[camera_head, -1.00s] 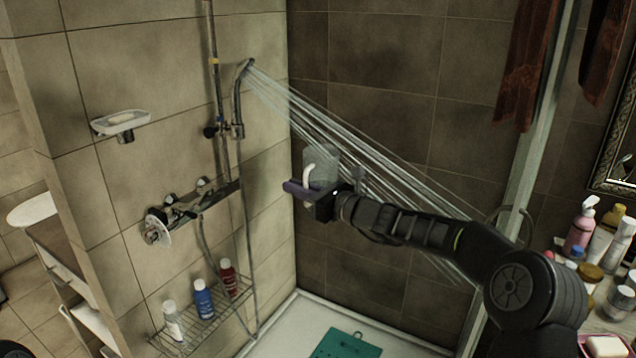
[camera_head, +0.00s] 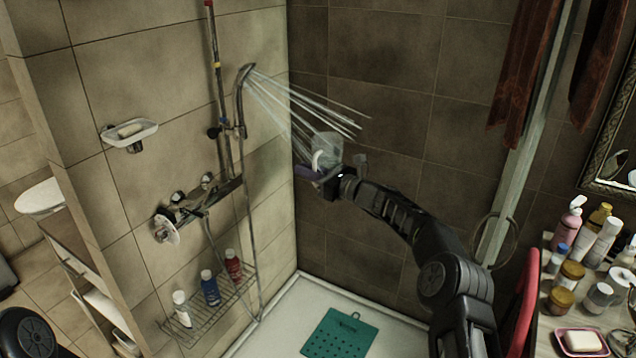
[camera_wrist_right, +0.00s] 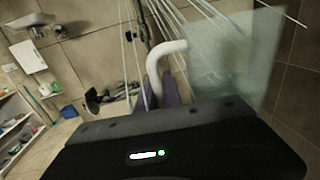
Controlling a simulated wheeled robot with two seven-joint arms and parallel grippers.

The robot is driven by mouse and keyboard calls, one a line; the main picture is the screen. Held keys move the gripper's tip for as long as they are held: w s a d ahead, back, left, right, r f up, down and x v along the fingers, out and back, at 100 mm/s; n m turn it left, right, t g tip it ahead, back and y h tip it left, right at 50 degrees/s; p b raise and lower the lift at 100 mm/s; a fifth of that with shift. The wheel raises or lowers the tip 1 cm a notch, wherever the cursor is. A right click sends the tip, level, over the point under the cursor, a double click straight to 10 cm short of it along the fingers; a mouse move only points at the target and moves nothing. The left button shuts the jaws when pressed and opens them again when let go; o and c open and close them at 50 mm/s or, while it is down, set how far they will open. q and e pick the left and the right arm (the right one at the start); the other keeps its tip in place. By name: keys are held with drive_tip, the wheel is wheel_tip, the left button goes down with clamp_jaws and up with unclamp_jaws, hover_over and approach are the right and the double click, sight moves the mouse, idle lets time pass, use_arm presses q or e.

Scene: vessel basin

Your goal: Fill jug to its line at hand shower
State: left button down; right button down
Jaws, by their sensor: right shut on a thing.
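The jug (camera_head: 330,146) is clear and pale, with a white handle (camera_head: 317,160). My right gripper (camera_head: 325,174) is shut on the jug by its handle and holds it up in the shower corner, slightly tilted. In the right wrist view the jug (camera_wrist_right: 238,60) stands behind the white handle, above the purple finger pads. The hand shower (camera_head: 245,72) sits in its holder on the rail, and water streams (camera_head: 300,100) fan from it to the right. Several pass over or beside the jug; some come down at it. The water level and line cannot be made out. My left gripper is out of view.
The mixer tap (camera_head: 190,205) is on the left wall, above a wire rack (camera_head: 215,310) of bottles. A soap dish (camera_head: 130,135) juts out at left. A teal mat (camera_head: 340,335) lies on the shower tray. A crowded shelf (camera_head: 545,340) stands at right.

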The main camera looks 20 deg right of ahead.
drive_tip(key=shift+w+d+r, duration=0.1)
drive_tip(key=shift+w, duration=0.2)
drive_tip(key=s+a+b, duration=0.5)
drive_tip(key=s+b, duration=0.7)
drive_tip(key=b, duration=0.1)
drive_tip(key=shift+a, duration=0.3)
